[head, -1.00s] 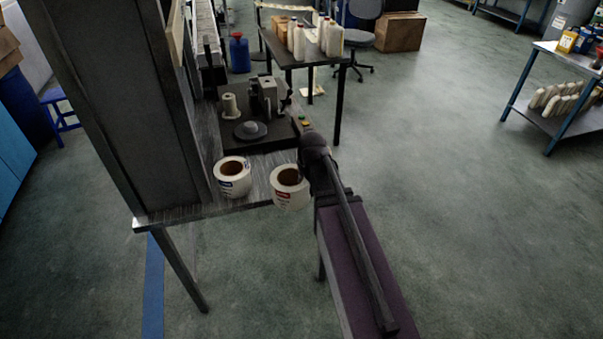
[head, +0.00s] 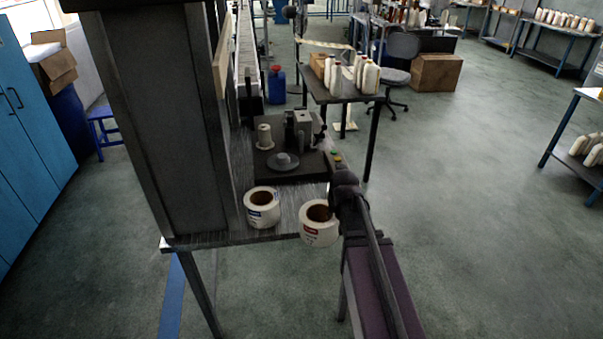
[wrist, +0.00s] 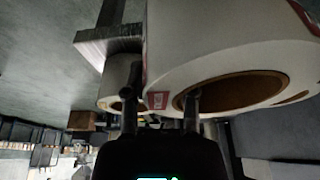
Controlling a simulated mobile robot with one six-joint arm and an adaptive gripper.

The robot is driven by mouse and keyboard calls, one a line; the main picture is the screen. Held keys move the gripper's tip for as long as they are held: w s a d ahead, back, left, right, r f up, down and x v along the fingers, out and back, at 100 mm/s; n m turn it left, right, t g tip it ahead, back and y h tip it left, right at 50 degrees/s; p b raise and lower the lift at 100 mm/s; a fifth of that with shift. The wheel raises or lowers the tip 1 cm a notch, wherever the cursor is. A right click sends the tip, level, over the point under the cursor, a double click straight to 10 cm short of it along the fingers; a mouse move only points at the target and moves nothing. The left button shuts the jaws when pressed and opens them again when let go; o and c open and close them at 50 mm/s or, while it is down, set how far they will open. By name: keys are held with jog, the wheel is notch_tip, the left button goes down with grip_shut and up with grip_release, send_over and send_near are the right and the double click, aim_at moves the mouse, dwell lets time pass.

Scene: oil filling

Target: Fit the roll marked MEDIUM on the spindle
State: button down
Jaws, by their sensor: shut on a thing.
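A white roll with a red label (head: 318,224) is at the right front edge of the work table, its brown core facing up. My gripper (head: 338,203) is shut on its wall. In the wrist view, one finger of my gripper (wrist: 160,108) enters the core of this roll (wrist: 225,45) and the other is outside. A second white roll with a blue label (head: 262,208) stands to its left on the table. I cannot read the size words on either label. Behind them, a dark machine base carries a grey round disc with a raised hub (head: 283,161), which looks like the spindle.
The machine (head: 302,125) also carries a pale bobbin (head: 265,137) at the left, blocks, and coloured buttons (head: 336,157). A tall dark cabinet (head: 155,130) closes the left side. A table with white bottles (head: 345,97) stands behind. Open floor lies to the right.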

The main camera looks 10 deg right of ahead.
jog(key=shift+r, duration=0.15)
notch_tip(320, 180, up, 17)
jog(key=p, duration=1.7)
